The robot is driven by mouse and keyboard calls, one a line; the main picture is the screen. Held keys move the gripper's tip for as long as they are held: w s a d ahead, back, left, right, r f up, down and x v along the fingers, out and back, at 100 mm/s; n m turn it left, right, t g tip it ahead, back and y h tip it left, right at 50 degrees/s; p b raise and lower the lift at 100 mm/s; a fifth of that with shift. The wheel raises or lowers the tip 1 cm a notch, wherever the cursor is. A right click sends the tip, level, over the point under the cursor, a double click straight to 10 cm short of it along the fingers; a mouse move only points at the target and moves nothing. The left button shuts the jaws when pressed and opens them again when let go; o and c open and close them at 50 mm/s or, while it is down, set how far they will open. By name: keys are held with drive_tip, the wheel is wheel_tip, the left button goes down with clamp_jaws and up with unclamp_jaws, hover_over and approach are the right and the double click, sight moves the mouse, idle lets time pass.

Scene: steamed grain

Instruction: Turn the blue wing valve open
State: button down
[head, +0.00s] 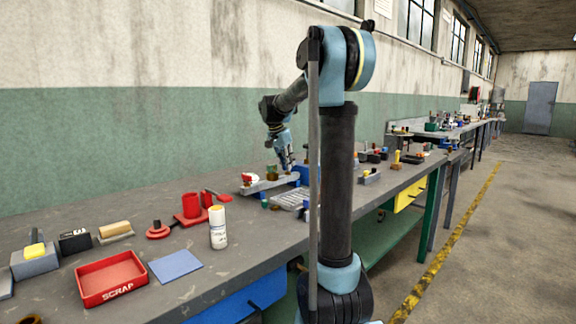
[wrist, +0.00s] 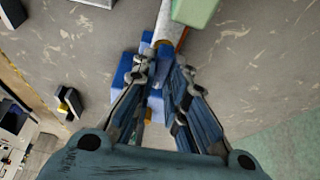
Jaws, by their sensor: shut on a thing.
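The blue wing valve (wrist: 158,42) shows in the wrist view as a narrow blue piece at the end of a pale pipe (wrist: 166,14). My gripper (wrist: 162,60) has its two fingers on either side of it and is shut on it. The fingers hide part of the valve, so its exact turn angle cannot be told. In the head view my gripper (head: 288,165) points down over the grey rail at the back of the bench. A blue block (head: 304,174) shows just right of the fingers; the valve itself is too small to make out there.
A green block (wrist: 196,10) stands by the pipe. On the bench are a red scrap tray (head: 110,278), a white bottle (head: 218,228), a blue mat (head: 175,266) and red fittings (head: 191,206). The front left of the bench has bare patches.

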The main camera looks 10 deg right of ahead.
drive_tip(key=shift+w+a+m, duration=0.15)
drive_tip(key=shift+a+m, duration=0.1)
drive_tip(key=shift+m, duration=0.05)
idle(0.4)
drive_tip(key=c, duration=1.6)
unclamp_jaws()
drive_tip(key=shift+d, duration=0.1)
drive_tip(key=shift+r, duration=0.15)
drive_tip(key=v, duration=1.1)
drive_tip(key=shift+a+r, duration=0.2)
drive_tip(key=shift+r, duration=0.05)
